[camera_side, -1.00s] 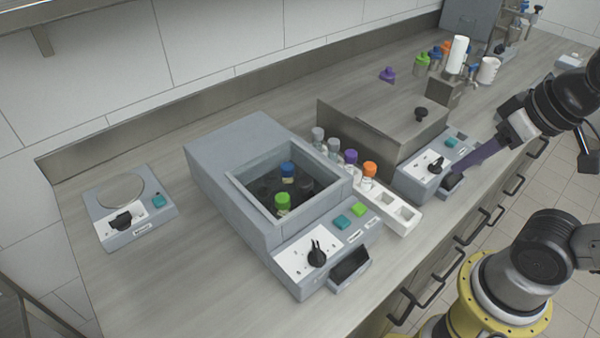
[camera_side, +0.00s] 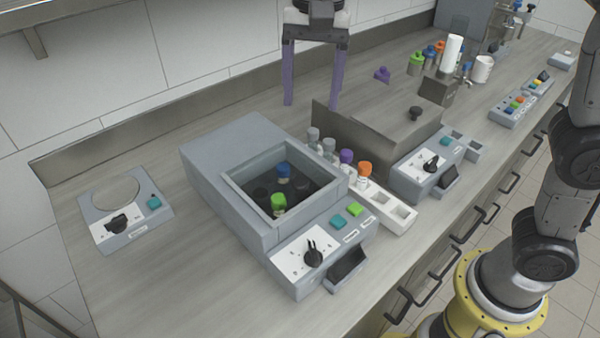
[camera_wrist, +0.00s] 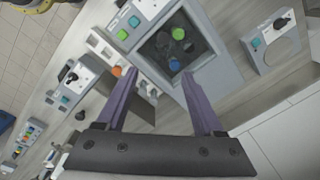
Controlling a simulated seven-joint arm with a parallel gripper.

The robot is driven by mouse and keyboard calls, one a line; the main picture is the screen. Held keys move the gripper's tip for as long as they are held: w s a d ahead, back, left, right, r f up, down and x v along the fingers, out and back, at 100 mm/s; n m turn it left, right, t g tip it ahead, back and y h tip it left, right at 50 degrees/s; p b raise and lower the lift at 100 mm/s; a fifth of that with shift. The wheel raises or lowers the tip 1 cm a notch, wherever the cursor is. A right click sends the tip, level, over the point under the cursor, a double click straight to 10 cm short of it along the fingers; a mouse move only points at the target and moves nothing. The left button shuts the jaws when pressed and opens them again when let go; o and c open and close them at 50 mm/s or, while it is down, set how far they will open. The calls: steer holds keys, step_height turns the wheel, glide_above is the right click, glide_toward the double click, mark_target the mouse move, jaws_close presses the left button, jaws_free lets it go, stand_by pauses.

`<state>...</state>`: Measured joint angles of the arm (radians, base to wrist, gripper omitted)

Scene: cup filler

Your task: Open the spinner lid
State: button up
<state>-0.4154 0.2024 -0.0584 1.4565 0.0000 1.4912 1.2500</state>
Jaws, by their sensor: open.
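A large grey machine (camera_side: 215,160), which looks like the spinner, stands mid-counter. Its square framed well shows a dark interior with a green-capped tube (camera_side: 278,202) and a blue-capped tube (camera_side: 283,171). I cannot tell whether a clear lid covers the well. The machine also shows in the wrist view (camera_wrist: 215,75). My gripper (camera_side: 312,103), with purple fingers, is open and empty above the counter behind the machines. It also shows in the wrist view (camera_wrist: 158,75).
A white rack (camera_side: 392,208) with capped tubes stands right of the machine. Beyond it is a smaller unit (camera_side: 420,183) with a metal box (camera_side: 375,135) and black knob. A scale-like device (camera_side: 112,225) sits at left. Several coloured bottles (camera_side: 416,63) stand at the back right.

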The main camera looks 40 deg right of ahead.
mark_target(300, 181)
steer(key=shift+n+g, duration=0.3)
steer(key=f, duration=0.5)
steer(key=a+f, duration=0.1)
steer(key=f, duration=0.4)
steer(key=a+f, duration=0.1)
steer(key=f, duration=0.5)
jaws_close()
stand_by(0.8)
